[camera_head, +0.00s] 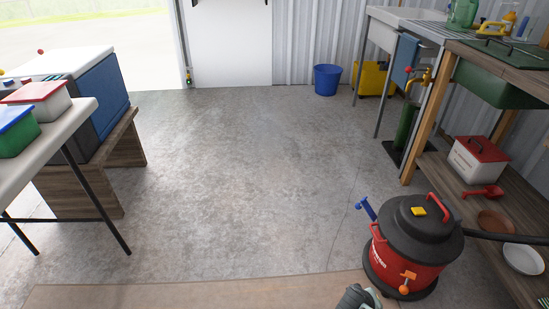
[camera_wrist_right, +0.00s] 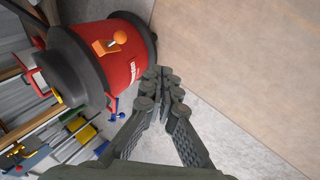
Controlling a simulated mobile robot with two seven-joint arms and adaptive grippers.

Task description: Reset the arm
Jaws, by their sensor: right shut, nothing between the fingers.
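My right gripper (camera_wrist_right: 166,80) shows in the right wrist view with its two dark fingers drawn together at the tips, shut and empty. In the head view only a small part of my right arm (camera_head: 357,298) shows at the bottom edge, right of the middle. A red and black shop vacuum (camera_head: 412,250) stands on the floor to its right. The vacuum also shows in the right wrist view (camera_wrist_right: 110,65), close to the left of the fingers and apart from them as far as I can tell. My left gripper is not in view.
A brown mat (camera_head: 200,293) lies along the bottom. The concrete floor (camera_head: 220,170) in the middle is clear. A white table (camera_head: 70,118) with lidded boxes is at left. A wooden shelf (camera_head: 440,172) stands at right. A blue bucket (camera_head: 327,80) is at the back wall.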

